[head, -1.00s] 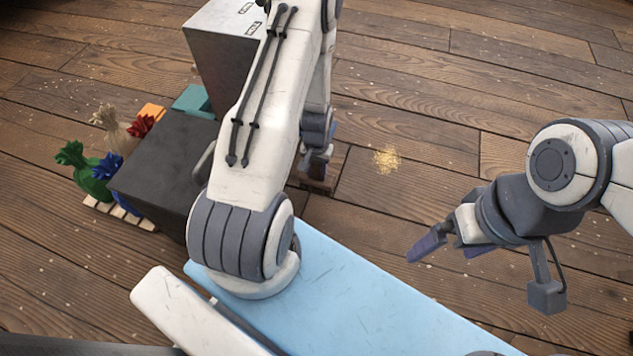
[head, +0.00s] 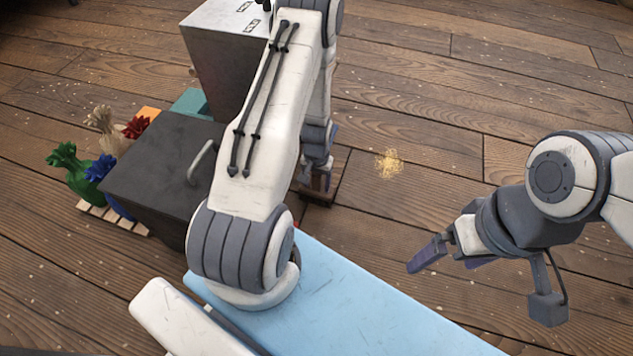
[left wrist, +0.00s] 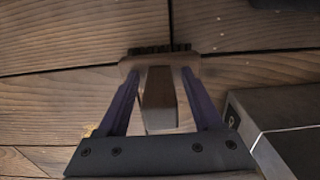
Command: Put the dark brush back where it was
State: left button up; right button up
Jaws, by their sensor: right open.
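The dark brush (left wrist: 160,105) has a brown wooden handle and head and a row of dark bristles. In the left wrist view it sits between the two purple fingers of my left gripper (left wrist: 160,75), which appears shut on it near the head. The bristles point away from the wrist. In the head view my left gripper (head: 317,172) is low over the floor beyond the blue surface, partly hidden by my arm. A brown, squarish wooden patch (head: 340,165) shows around it; whether the brush touches it cannot be told. My right gripper (head: 450,262) is open and empty.
A dark box with a handle (head: 160,165) and a tall grey bin (head: 225,60) stand left of my left arm. Colourful tied sacks sit on a small pallet (head: 120,220). Golden crumbs (head: 389,164) lie on the open floor. A light blue surface (head: 350,300) is in front.

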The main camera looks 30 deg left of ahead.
pick_arm(q)
notch_tip(320, 180, up, 12)
jog(key=p, duration=0.8)
jog(key=shift+r+p, duration=0.2)
jog(key=shift+p, duration=0.1)
jog(key=d+r+m, duration=0.4)
jog(key=d+r, duration=1.2)
jog(key=r, duration=0.1)
jog(key=s+d+r+m, duration=0.2)
jog(key=s+d+r, duration=0.1)
jog(key=s, duration=0.3)
jog(key=s+d+r+m, duration=0.2)
jog(key=s+r, duration=0.3)
jog(key=s, duration=0.1)
jog(key=s+d+r+m+h, duration=0.1)
jog(key=s+d+r+m, duration=0.1)
jog(key=s, duration=0.5)
notch_tip(320, 180, up, 3)
jog(key=shift+d+f, duration=0.15)
jog(key=shift+d, duration=0.65)
notch_tip(320, 180, up, 51)
jog(key=p, duration=5.1)
